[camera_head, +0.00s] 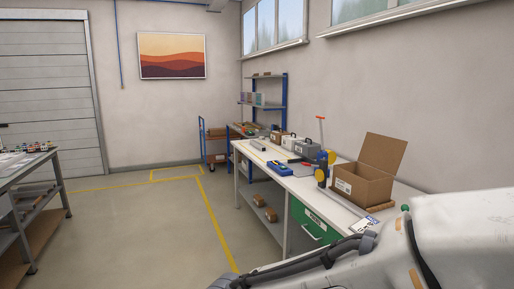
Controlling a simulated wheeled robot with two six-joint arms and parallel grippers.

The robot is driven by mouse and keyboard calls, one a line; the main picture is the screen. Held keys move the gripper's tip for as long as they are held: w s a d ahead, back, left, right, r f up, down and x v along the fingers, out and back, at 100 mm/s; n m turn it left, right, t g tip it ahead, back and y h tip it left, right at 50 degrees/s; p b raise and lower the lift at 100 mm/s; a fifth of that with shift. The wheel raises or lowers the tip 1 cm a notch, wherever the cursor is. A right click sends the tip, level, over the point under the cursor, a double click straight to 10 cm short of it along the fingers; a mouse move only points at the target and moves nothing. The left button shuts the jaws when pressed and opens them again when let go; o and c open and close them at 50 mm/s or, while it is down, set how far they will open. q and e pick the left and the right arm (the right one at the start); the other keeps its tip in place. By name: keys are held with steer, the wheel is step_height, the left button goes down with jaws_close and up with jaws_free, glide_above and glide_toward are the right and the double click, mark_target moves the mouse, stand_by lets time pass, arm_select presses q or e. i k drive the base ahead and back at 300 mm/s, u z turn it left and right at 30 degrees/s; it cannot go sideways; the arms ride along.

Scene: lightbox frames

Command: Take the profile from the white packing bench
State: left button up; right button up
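The white packing bench (306,182) runs along the right wall. A short pale grey bar (258,146) lies near its far end, and a longer light strip (342,203) lies near its front edge before the open carton. Either could be the profile; I cannot tell which at this size. My own white arm links with dark cables fill the lower right and hide the near end of the bench. Neither gripper shows.
On the bench stand an open carton (364,184), a blue device (280,168), a grey toolbox (306,150) and a yellow-blue tool (322,170). A grey worktable (30,170) stands at left. A blue trolley (214,142) stands behind. The yellow-marked floor (150,220) between is clear.

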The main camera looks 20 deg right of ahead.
mark_target(257, 145)
steer(key=z, duration=0.05)
steer(key=i, duration=2.25)
steer(key=z, duration=0.15)
steer(key=i, duration=2)
steer(key=z, duration=0.35)
steer(key=i, duration=2.6)
steer(key=z, duration=0.15)
